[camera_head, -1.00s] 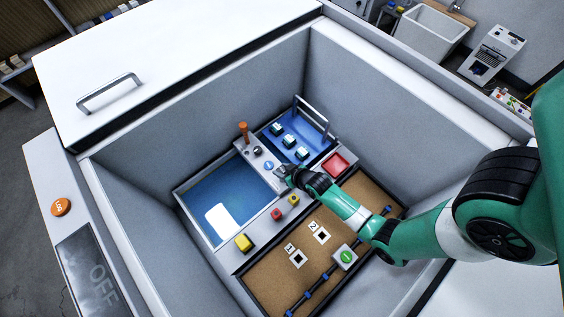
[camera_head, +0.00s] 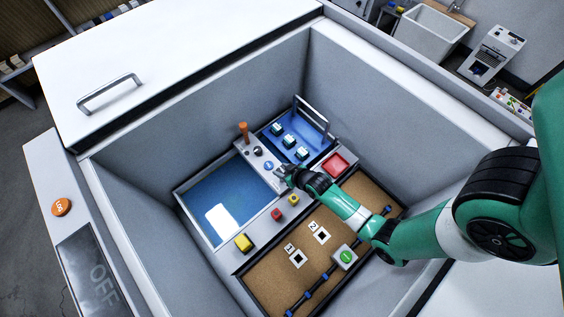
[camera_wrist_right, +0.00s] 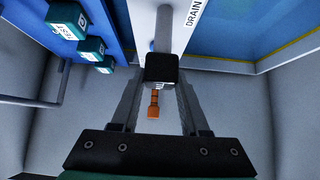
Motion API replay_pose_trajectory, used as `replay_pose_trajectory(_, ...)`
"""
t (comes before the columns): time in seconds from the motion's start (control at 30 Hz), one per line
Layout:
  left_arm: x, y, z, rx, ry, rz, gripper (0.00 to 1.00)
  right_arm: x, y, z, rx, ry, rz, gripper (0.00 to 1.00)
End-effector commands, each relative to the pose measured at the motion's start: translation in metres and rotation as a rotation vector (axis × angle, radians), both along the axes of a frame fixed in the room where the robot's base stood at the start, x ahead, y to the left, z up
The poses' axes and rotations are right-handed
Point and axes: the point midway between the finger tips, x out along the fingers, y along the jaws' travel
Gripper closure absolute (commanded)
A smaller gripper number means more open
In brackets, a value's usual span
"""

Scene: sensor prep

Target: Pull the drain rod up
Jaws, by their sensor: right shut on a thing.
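The drain rod's black top (camera_wrist_right: 161,62) shows between my right fingertips in the right wrist view, in front of a white panel that carries the word DRAIN. My right gripper (camera_wrist_right: 160,82) is shut on it. In the head view, my right gripper (camera_head: 279,171) is at the lower right end of the grey panel (camera_head: 262,181), beside a blue button (camera_head: 269,166). The gripper hides most of the rod there, so I cannot tell how high it stands. My left gripper is in neither view.
An orange-topped lever (camera_head: 243,130) and a dark knob (camera_head: 257,152) stand on the panel. A water basin (camera_head: 222,190) lies to the left. A blue tray (camera_head: 275,130) with small labelled blocks and a metal handle (camera_head: 312,117) lies behind. High walls surround everything.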

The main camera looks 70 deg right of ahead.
Motion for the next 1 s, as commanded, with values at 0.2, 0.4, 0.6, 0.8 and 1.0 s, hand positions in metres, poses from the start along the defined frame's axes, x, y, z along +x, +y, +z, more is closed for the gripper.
replay_pose_trajectory(0.2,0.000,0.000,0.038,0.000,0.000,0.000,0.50,0.000,0.000,0.037,0.000,0.000,0.000,1.00)
replay_pose_trajectory(0.4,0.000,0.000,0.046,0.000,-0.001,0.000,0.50,0.000,0.000,0.045,-0.001,-0.002,0.000,1.00)
replay_pose_trajectory(0.6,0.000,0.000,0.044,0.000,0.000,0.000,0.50,0.002,-0.001,0.046,-0.003,-0.007,0.001,1.00)
replay_pose_trajectory(0.8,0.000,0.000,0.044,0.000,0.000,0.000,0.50,0.001,0.000,0.045,-0.002,-0.004,0.000,0.25)
replay_pose_trajectory(1.0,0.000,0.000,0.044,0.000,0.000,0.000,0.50,0.001,0.000,0.044,-0.001,-0.002,0.000,0.25)
